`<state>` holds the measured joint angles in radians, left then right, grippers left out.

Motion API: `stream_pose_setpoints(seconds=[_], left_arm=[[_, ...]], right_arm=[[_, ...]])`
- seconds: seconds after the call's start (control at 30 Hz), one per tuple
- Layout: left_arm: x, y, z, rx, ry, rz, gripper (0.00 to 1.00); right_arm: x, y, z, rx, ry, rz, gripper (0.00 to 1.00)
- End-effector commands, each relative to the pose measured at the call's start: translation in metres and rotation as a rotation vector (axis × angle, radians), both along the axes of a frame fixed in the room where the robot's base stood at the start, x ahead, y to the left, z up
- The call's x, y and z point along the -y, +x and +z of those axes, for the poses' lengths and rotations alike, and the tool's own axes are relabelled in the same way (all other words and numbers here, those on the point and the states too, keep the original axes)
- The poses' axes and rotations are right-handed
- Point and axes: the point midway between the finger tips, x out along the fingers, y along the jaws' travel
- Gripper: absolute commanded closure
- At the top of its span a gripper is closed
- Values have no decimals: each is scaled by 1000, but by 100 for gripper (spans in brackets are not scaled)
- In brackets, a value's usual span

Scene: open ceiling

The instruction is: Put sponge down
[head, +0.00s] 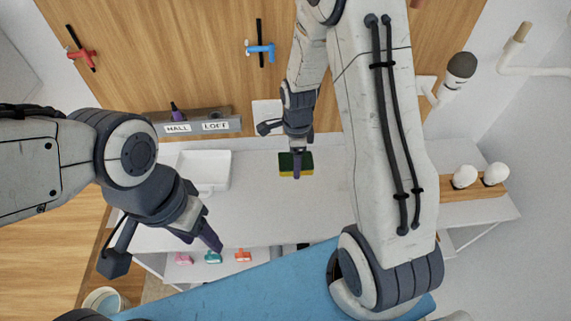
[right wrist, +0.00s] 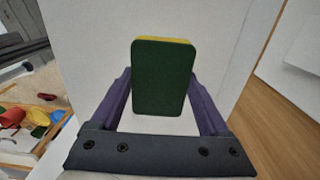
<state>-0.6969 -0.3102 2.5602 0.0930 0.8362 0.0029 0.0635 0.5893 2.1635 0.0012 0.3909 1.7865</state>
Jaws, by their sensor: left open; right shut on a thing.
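A sponge (head: 285,163) with a dark green layer and a yellow layer is at the back middle of the white table (head: 260,215) in the head view. My right gripper (head: 297,170) is shut on it. In the right wrist view, the sponge (right wrist: 164,78) sits between the two purple fingers, its green face towards the camera and a yellow edge on top. I cannot tell whether its underside touches the table. My left gripper (head: 209,239) is open and empty near the table's front edge, apart from the sponge.
A white tray (head: 224,170) stands left of the sponge. A grey shelf labelled HALL and LOFT (head: 195,125) is behind it. Small coloured things, one of them teal (head: 213,257), lie below the front edge. The tabletop in front of the sponge looks clear.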

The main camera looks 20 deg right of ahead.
Motion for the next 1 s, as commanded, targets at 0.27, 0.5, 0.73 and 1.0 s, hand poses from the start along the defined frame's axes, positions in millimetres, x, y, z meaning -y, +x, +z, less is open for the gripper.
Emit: stream_pose_setpoints(seconds=[0.27,0.5,0.73,1.0], left_arm=[[0,0,12,0,0,-2,48],[0,0,25,0,0,-4,48],[0,0,26,0,0,-5,48],[0,0,22,0,0,-4,48]], right_arm=[[-19,22,-18,0,0,0,82],[-19,22,-47,-4,0,0,82],[-19,23,-58,2,-1,0,82],[-19,23,-63,1,0,0,82]])
